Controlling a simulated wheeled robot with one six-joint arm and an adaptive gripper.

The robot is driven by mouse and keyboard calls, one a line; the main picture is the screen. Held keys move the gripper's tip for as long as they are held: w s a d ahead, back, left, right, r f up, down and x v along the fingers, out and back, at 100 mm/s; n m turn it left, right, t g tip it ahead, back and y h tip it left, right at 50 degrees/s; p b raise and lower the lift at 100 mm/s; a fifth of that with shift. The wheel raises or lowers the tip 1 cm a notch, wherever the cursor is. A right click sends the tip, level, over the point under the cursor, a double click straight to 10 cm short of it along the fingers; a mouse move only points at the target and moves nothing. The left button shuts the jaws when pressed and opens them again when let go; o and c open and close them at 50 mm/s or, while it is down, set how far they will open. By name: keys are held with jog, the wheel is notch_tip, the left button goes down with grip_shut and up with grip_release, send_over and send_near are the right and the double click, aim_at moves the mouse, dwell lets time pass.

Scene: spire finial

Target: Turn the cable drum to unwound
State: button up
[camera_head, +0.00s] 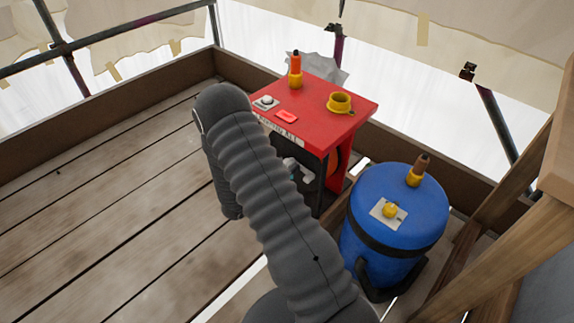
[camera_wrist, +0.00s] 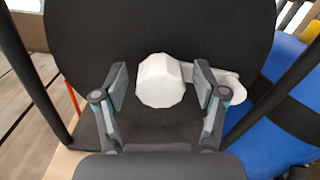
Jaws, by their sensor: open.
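The cable drum shows in the wrist view as a large round black face (camera_wrist: 90,40). A white faceted knob (camera_wrist: 160,82) sits near its middle, with a pale crank-like piece (camera_wrist: 232,84) reaching right behind my right finger. My gripper (camera_wrist: 164,84) is open, with one finger on each side of the knob. A gap shows on the left; contact on the right is unclear.
The red top carries an orange-handled item (camera_head: 295,72), a yellow ring-shaped cup (camera_head: 340,103) and a grey button (camera_head: 266,102). A blue barrel (camera_head: 392,225) stands close on the right. Wooden boards and edge rails surround it; the left deck (camera_head: 100,220) is clear.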

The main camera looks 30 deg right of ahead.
jog(key=shift+d, duration=0.2)
jog(key=shift+w, duration=0.1)
grip_shut()
jog(key=shift+a, duration=0.1)
